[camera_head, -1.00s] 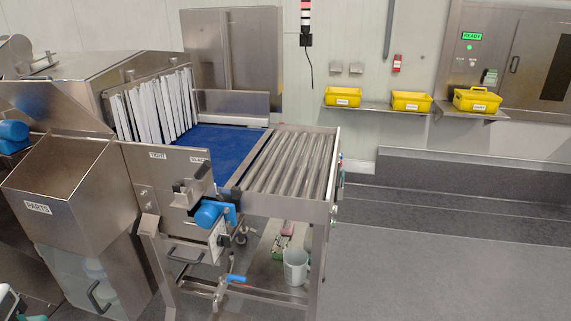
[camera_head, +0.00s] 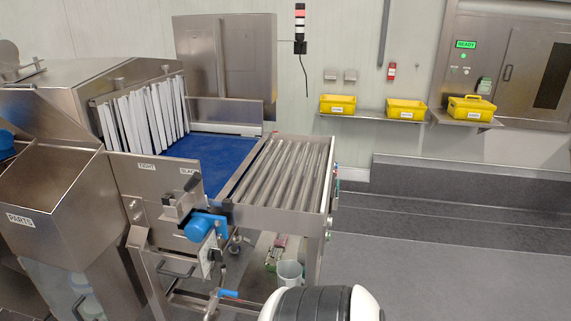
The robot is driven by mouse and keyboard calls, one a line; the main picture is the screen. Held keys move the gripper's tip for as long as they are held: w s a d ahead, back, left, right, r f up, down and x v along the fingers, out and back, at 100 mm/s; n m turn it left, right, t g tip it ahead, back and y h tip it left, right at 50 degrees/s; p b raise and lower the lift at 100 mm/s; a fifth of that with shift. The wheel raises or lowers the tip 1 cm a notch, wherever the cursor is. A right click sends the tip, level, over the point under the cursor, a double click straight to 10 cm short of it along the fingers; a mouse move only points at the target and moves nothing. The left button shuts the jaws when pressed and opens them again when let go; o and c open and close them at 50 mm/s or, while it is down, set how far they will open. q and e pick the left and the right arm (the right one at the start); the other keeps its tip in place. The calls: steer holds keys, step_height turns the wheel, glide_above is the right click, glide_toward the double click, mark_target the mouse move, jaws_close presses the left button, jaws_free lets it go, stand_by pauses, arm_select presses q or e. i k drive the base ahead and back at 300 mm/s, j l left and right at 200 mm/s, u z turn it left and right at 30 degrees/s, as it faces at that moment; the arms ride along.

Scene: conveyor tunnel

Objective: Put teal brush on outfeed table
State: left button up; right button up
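The outfeed table, a steel frame with bare metal rollers (camera_head: 280,216), stands at the end of the blue conveyor belt (camera_head: 215,160). Nothing lies on its rollers. I cannot pick out a teal brush for certain. A small green-teal item (camera_head: 270,263) lies on the shelf under the rollers, too small and partly hidden to identify. A rounded white and black part of my own arm shows at the bottom edge. Neither gripper is in view.
A grey-white cup (camera_head: 290,272) stands on the lower shelf. A steel PARTS hopper (camera_head: 45,200) is at left. White strip curtains (camera_head: 140,118) hang at the tunnel mouth. Yellow bins (camera_head: 338,105) sit on a wall shelf. The floor at right is clear.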

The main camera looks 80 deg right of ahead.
mark_target(277, 192)
steer(key=k+l, duration=0.1)
steer(key=l, duration=1)
steer(key=k+l, duration=0.15)
steer(key=l, duration=0.35)
steer(key=k+l, duration=0.1)
steer(key=l, duration=0.45)
steer(key=k+l, duration=0.1)
steer(key=l, duration=1)
steer(key=k+l, duration=0.15)
steer(key=l, duration=0.4)
steer(key=k+l, duration=0.1)
steer(key=l, duration=0.45)
